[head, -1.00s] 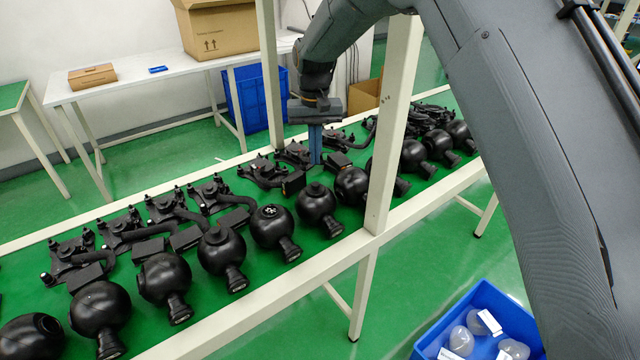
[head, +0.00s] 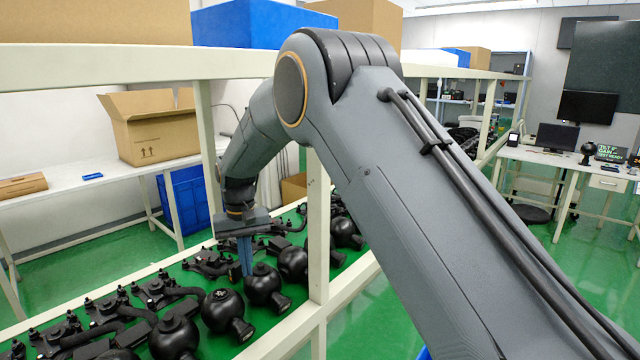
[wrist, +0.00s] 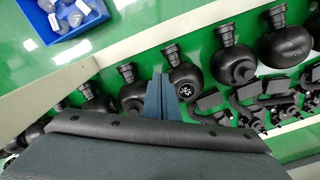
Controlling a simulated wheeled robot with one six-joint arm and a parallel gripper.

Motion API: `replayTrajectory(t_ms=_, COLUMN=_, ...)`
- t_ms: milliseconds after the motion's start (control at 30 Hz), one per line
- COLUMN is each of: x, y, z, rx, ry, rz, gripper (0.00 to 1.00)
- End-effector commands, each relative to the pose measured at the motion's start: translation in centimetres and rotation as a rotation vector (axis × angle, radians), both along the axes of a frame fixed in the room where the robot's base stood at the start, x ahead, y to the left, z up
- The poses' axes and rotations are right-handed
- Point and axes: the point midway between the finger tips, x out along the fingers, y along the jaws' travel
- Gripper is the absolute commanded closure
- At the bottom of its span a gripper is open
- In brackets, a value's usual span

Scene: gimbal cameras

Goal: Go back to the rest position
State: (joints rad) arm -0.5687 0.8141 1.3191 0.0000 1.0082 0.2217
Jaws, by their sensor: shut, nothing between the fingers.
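My gripper (head: 245,255) hangs down over the green shelf, its blue fingers pressed together with nothing between them. In the head view it is just behind and above a row of black gimbal balls (head: 263,284). In the wrist view my gripper (wrist: 161,88) also shows shut, with a black ball (wrist: 185,84) close to its right. I cannot tell from the pictures how far the fingertips are above the shelf.
Black bracket assemblies (head: 155,290) line the shelf's back side. A white shelf post (head: 317,225) and upper beam (head: 100,68) stand near my arm. A blue bin with clear domes (wrist: 62,18) is on the floor. A white table (head: 110,172) stands behind.

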Motion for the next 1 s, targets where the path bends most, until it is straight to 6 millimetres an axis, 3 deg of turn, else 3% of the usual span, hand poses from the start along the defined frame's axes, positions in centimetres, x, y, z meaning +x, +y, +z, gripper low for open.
replayTrajectory(t_ms=367, x=0.1, y=-5.9, z=0.5, rx=0.007, ry=-0.011, rz=-0.05, gripper=1.0)
replayTrajectory(t_ms=567, x=-0.8, y=-10.7, z=0.8, rx=0.012, ry=-0.022, rz=-0.084, gripper=1.0)
replayTrajectory(t_ms=767, x=-3.4, y=-17.8, z=0.9, rx=0.019, ry=-0.041, rz=-0.138, gripper=1.0)
replayTrajectory(t_ms=867, x=-6.1, y=-22.8, z=0.8, rx=0.024, ry=-0.056, rz=-0.179, gripper=1.0)
replayTrajectory(t_ms=1000, x=-11.4, y=-29.4, z=0.1, rx=0.027, ry=-0.08, rz=-0.239, gripper=1.0)
